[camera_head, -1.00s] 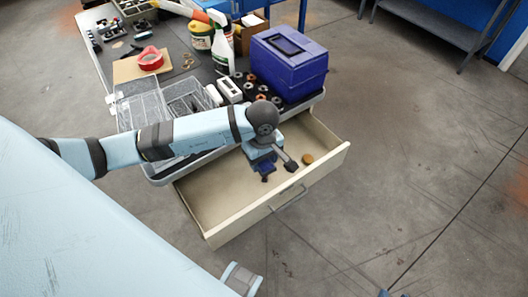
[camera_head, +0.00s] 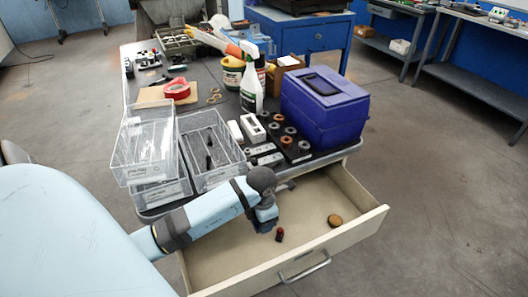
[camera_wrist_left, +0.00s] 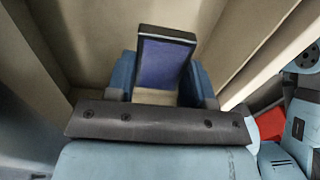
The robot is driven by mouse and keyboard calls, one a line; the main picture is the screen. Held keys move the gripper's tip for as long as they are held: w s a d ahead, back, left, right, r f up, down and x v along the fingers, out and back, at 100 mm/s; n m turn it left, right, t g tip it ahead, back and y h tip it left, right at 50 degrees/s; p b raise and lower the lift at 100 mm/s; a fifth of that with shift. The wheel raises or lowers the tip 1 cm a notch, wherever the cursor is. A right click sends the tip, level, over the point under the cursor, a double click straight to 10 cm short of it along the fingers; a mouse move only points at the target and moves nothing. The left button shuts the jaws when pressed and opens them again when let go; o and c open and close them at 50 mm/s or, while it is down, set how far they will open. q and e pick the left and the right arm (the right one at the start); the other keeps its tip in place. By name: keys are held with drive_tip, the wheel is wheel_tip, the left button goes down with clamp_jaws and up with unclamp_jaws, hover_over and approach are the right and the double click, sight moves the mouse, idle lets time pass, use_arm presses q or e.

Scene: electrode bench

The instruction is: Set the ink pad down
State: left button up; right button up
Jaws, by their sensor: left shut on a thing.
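The ink pad (camera_wrist_left: 165,62), a blue pad in a dark frame, is between the two blue fingers of my left gripper (camera_wrist_left: 164,82) in the wrist view. The gripper is shut on it. In the head view my left gripper (camera_head: 265,222) hangs low inside the open drawer (camera_head: 345,238), toward its left part. I cannot tell whether the pad touches the drawer floor. My right gripper is not in view.
A round brown piece (camera_head: 335,220) lies farther right. Drawer floor between them is clear. The bench above holds wire baskets (camera_head: 210,150) and a blue box (camera_head: 324,108).

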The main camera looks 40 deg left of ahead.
sight(263, 245)
use_arm(q)
wheel_tip(263, 245, down, 12)
drive_tip(key=shift+b, duration=1.2)
drive_tip(key=shift+f, duration=0.1)
drive_tip(key=shift+f, duration=0.1)
drive_tip(key=o, duration=1)
drive_tip(key=shift+c, duration=0.2)
wheel_tip(263, 245, up, 12)
drive_tip(key=p, duration=0.3)
drive_tip(key=shift+r, duration=0.2)
